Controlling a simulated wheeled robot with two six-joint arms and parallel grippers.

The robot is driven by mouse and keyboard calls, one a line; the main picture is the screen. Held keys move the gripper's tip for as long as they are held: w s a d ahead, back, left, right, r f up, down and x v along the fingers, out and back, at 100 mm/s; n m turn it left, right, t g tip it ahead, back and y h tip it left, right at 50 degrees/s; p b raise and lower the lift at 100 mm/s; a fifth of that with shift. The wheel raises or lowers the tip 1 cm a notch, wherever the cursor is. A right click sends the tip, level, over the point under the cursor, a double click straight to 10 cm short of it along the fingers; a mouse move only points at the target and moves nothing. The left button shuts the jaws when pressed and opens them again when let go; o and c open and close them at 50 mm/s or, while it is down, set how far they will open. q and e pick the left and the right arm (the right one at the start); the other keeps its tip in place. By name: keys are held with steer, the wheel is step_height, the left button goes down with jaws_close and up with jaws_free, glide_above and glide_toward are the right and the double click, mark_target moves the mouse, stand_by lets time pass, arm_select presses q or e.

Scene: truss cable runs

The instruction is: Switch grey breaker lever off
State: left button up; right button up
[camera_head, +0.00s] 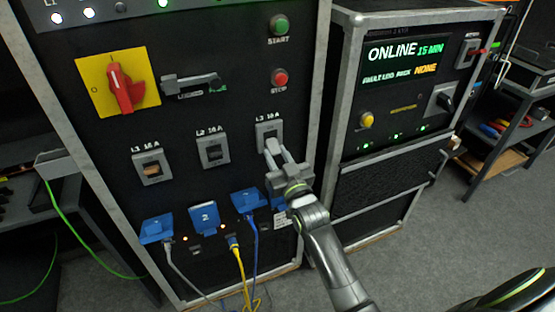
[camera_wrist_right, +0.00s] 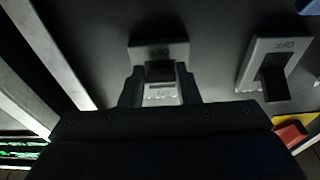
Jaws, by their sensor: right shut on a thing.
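The L3 breaker (camera_head: 268,131) is a grey frame at the right of a row of three on the black panel. My right gripper (camera_head: 277,150) reaches up to it from below and is shut on its lever, which the fingers mostly hide in the head view. In the right wrist view the breaker's frame (camera_wrist_right: 158,51) carries an OFF mark, with an ON mark at the other end between my fingers (camera_wrist_right: 160,92). I cannot tell the lever's exact position. The L2 breaker (camera_head: 213,151) and L1 breaker (camera_head: 152,168) stand to the left. My left gripper is not in view.
A red rotary switch (camera_head: 122,88) on a yellow plate and a grey latch handle (camera_head: 193,84) sit above. A red stop button (camera_head: 279,78) is above L3. Blue sockets (camera_head: 203,219) with cables hang below. A second rack (camera_head: 405,95) stands right.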

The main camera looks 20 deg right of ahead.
steer(key=o, duration=1)
arm_select(q)
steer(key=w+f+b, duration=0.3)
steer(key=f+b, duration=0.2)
steer(key=b, duration=0.3)
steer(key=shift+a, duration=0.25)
arm_select(e)
steer(key=shift+s+d+f, duration=0.1)
steer(key=shift+s+f, duration=0.4)
steer(key=shift+s, duration=2.35)
steer(key=shift+s+d+f, duration=0.15)
steer(key=shift+s+f, duration=0.35)
steer(key=shift+s, duration=2.4)
steer(key=shift+s+d+f, duration=0.1)
steer(key=shift+s+f, duration=0.4)
steer(key=shift+s, duration=2.35)
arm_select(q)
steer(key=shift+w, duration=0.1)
